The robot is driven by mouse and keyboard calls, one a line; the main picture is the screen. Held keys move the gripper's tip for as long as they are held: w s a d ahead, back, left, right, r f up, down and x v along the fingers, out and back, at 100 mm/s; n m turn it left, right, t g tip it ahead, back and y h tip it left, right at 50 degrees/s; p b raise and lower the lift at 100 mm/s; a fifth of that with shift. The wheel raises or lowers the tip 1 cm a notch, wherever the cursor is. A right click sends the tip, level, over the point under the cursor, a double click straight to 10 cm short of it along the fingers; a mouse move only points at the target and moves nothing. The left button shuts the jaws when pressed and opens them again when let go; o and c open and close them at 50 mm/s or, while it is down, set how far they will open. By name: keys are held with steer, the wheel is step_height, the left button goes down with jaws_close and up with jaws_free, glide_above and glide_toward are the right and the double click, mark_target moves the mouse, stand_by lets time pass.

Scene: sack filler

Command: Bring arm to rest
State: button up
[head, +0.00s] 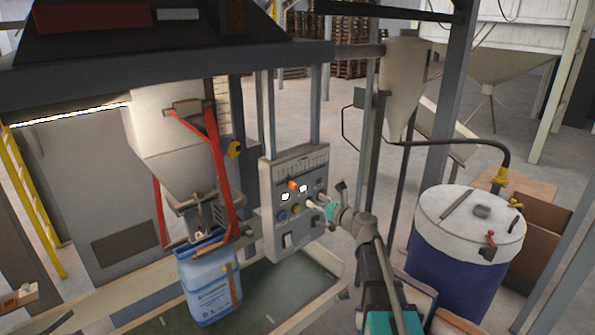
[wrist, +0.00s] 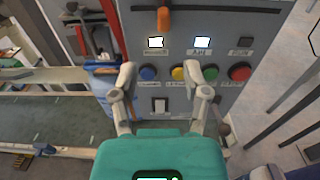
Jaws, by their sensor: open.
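My gripper (head: 318,207) is open and empty, held out in front of the grey control panel (head: 287,240). In the wrist view, my gripper (wrist: 162,82) points at the same panel (wrist: 228,107), its two fingers spread apart. Blue, yellow, green and red buttons show around the fingertips, with a white rocker switch (wrist: 160,105) between the fingers. I cannot tell whether a fingertip touches the panel. Two white lamps and an orange lever (wrist: 163,20) are above the buttons.
A blue sack (head: 210,291) hangs under the filler spout, left of the panel. A blue drum with a white lid (head: 470,213) stands right of my arm. A grey cone hopper (head: 401,85) and steel posts rise behind. Open floor shows farther back.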

steer(key=s+a+f+n+g+h+b, duration=0.25)
steer(key=s+f+n+g, duration=0.25)
steer(key=s+f+n, duration=0.35)
steer(key=s+a+f+n+g+h+b, duration=0.15)
steer(key=s+f+n+g+b, duration=0.35)
steer(key=f+n, duration=0.5)
steer(key=s+d+f+n+g+h+b, duration=0.2)
steer(key=s+d+f+n+h, duration=0.1)
steer(key=s+f+n, duration=0.2)
steer(key=s+d+f+n+g+h+b, duration=0.2)
steer(key=s+f, duration=0.4)
steer(key=s, duration=0.4)
steer(key=d+n+h, duration=0.1)
steer(key=d+n, duration=0.1)
steer(key=shift+f+n+h, duration=0.3)
steer(key=shift+n+h, duration=0.05)
steer(key=shift+h, duration=0.05)
stand_by(0.9)
